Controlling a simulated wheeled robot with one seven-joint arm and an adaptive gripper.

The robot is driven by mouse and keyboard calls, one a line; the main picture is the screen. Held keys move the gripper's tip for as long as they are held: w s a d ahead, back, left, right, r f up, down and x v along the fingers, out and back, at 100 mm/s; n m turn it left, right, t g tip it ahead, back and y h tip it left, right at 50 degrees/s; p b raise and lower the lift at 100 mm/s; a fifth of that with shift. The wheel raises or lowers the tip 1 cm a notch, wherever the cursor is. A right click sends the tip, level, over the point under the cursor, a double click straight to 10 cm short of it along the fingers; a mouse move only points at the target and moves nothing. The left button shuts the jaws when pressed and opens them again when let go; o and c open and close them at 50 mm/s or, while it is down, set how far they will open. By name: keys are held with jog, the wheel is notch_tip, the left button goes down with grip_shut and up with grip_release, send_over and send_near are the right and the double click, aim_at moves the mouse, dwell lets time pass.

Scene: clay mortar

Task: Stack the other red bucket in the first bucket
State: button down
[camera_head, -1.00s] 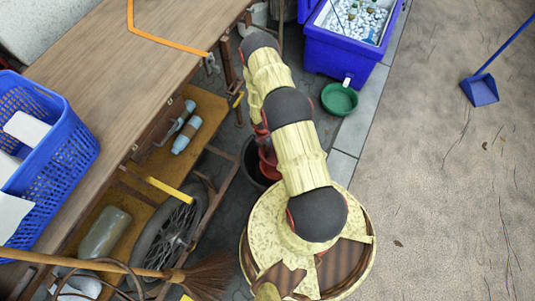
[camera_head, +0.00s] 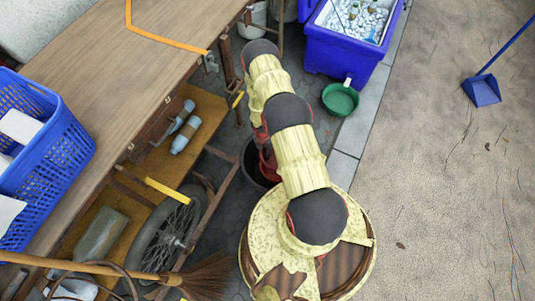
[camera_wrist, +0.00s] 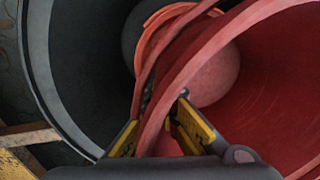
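A red bucket (camera_wrist: 265,85) fills the right of the wrist view, tilted, with its inside and paler round bottom showing. My gripper (camera_wrist: 160,112) has one yellow-and-black finger on each side of its wall near the rim and is shut on it. The bucket is over or partly inside a large dark bucket (camera_wrist: 75,60). An orange-red curved edge (camera_wrist: 152,38) shows beyond the wall; I cannot tell whether it belongs to another red bucket. In the head view a little red bucket (camera_head: 268,165) shows at the dark bucket, mostly behind my arm, which hides my gripper there.
A wooden workbench (camera_head: 100,85) with a lower shelf and a wheel (camera_head: 165,240) stands on the left. A blue cooler (camera_head: 335,60) and green basin (camera_head: 340,99) are at the back. A broom (camera_head: 205,277) is in front. Open ground lies right, with a blue dustpan (camera_head: 482,90).

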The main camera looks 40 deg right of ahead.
jog(key=shift+f, duration=0.3)
jog(key=c, duration=2)
grip_release()
jog(key=shift+c, duration=0.2)
